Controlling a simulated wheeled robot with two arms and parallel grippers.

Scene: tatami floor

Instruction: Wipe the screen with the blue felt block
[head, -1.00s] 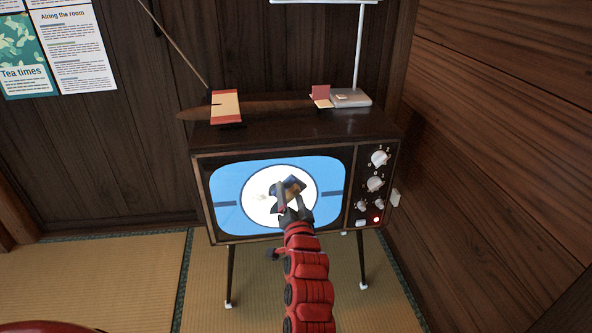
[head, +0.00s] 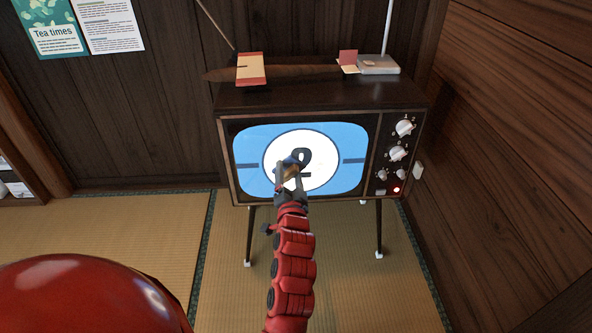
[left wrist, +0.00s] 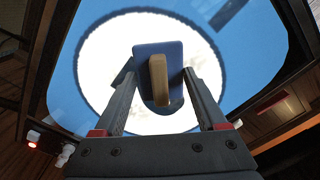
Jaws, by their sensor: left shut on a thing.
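The television (head: 330,100) stands on thin legs against the wall. Its lit screen (head: 350,180) is blue with a white circle and a dark numeral 2. My left gripper (head: 289,177) is in front of the circle, shut on the blue felt block (head: 290,159). In the left wrist view the block (left wrist: 172,50) shows its tan handle (left wrist: 159,80) between my fingers (left wrist: 158,82), with the screen (left wrist: 270,45) behind it. Faint pale marks show on the white circle there. I cannot tell whether the felt touches the glass. My right gripper is not in view.
Knobs (head: 398,153) and a red light line the set's right side. A striped box (head: 251,69) and a grey-based stand (head: 378,66) sit on top. A wooden wall (head: 520,130) is close on the right. Tatami (head: 150,230) lies open at the left.

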